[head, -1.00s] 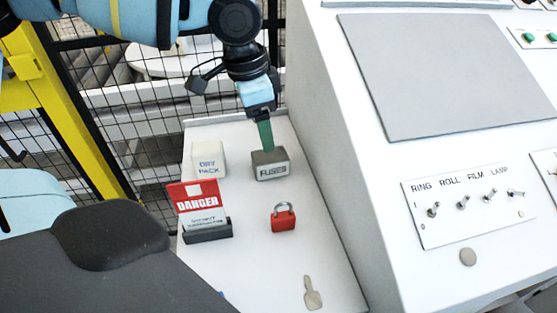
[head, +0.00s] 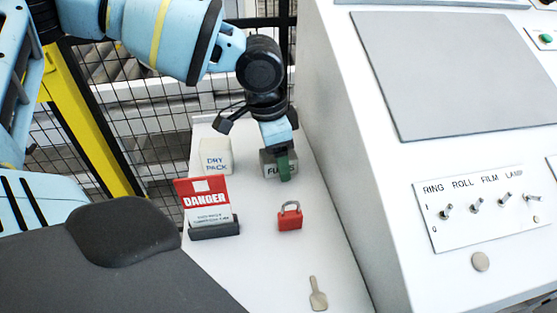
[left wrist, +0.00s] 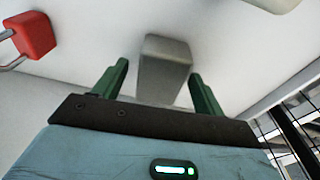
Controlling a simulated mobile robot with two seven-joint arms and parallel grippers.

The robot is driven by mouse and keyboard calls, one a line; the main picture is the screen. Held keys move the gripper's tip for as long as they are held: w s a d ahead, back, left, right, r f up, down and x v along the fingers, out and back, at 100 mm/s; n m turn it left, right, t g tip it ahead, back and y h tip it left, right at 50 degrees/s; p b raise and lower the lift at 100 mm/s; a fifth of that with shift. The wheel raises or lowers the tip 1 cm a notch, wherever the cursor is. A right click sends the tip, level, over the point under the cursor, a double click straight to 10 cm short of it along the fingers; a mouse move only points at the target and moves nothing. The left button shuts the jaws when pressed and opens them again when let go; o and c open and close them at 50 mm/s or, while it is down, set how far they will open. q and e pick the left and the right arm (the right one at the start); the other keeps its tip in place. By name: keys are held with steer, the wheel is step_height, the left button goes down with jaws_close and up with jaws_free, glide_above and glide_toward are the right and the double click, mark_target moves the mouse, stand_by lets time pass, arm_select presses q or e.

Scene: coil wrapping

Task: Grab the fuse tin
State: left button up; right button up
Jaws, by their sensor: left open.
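The fuse tin (head: 268,170) is a small grey box marked FUSES, standing on the white shelf near the console's side. In the head view my left gripper (head: 284,168) hangs over it from above, and its green finger covers the right part of the label. In the left wrist view the tin (left wrist: 165,68) lies between the two spread green fingers of the left gripper (left wrist: 158,72). Gaps show on both sides, so the fingers are around it but not closed on it. My right gripper is not in view.
A white dry pack (head: 216,157) stands left of the tin. A red danger sign (head: 206,200) in a dark holder, a red padlock (head: 290,217) and a key-like tag (head: 318,296) are nearer. The sloped console (head: 350,170) bounds the right; mesh fence (head: 115,100) is behind.

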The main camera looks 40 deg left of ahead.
arm_select(q)
steer(key=c, duration=1.1)
steer(key=shift+c, duration=0.2)
steer(key=shift+r, duration=0.2)
step_height(320, 180, up, 10)
steer(key=shift+f+p, duration=0.1)
steer(key=shift+p, duration=0.35)
